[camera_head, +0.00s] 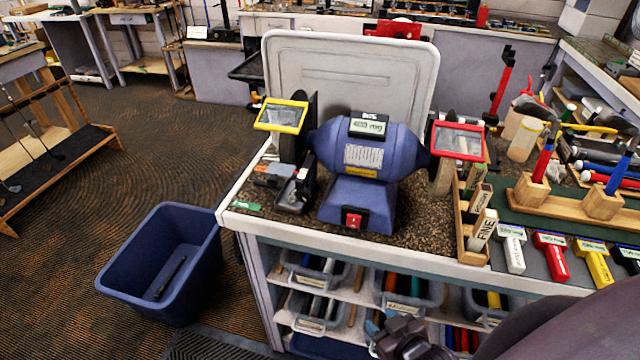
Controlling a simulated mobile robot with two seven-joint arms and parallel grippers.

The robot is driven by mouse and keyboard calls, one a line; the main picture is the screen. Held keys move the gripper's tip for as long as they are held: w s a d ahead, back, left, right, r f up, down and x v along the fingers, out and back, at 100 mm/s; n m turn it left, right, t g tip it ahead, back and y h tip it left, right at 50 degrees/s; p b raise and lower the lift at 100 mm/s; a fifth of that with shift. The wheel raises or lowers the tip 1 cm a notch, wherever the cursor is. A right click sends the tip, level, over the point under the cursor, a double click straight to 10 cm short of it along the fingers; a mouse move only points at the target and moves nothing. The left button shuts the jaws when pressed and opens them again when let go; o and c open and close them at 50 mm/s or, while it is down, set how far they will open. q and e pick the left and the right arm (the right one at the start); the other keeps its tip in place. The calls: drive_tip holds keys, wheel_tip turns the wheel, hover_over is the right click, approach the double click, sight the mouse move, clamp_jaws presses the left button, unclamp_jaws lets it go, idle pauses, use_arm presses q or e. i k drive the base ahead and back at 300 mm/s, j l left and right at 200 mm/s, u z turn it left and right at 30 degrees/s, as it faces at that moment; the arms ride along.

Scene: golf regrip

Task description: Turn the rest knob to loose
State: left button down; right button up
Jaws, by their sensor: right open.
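A blue bench grinder (362,165) stands on the speckled bench top (430,225), with a red switch (353,219) on its base. A yellow-framed shield (281,115) is over its left wheel and a red-framed shield (458,140) is over its right wheel. A dark and silver rest assembly (293,193) sits in front of the left wheel. The rest knob is too small to make out surely, and its setting cannot be read. My right gripper (383,330) is open at the bottom, in front of the shelves and apart from the grinder. My left gripper is out of view.
A blue bin (165,262) stands on the floor left of the bench. Several colored clubs and wooden blocks (530,193) crowd the bench's right side. Bins of grips (408,290) fill the shelves below. A pale panel (335,65) stands behind the grinder.

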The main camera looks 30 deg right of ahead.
sight(301, 195)
drive_tip(key=i+j+z, duration=0.25)
drive_tip(key=z, duration=0.15)
drive_tip(key=i+j+z, duration=0.2)
drive_tip(key=z, duration=0.15)
drive_tip(key=i+j+z, duration=0.15)
drive_tip(key=j+z, duration=0.25)
drive_tip(key=i+j+z, duration=0.1)
drive_tip(key=j+z, duration=1)
drive_tip(key=j, duration=0.15)
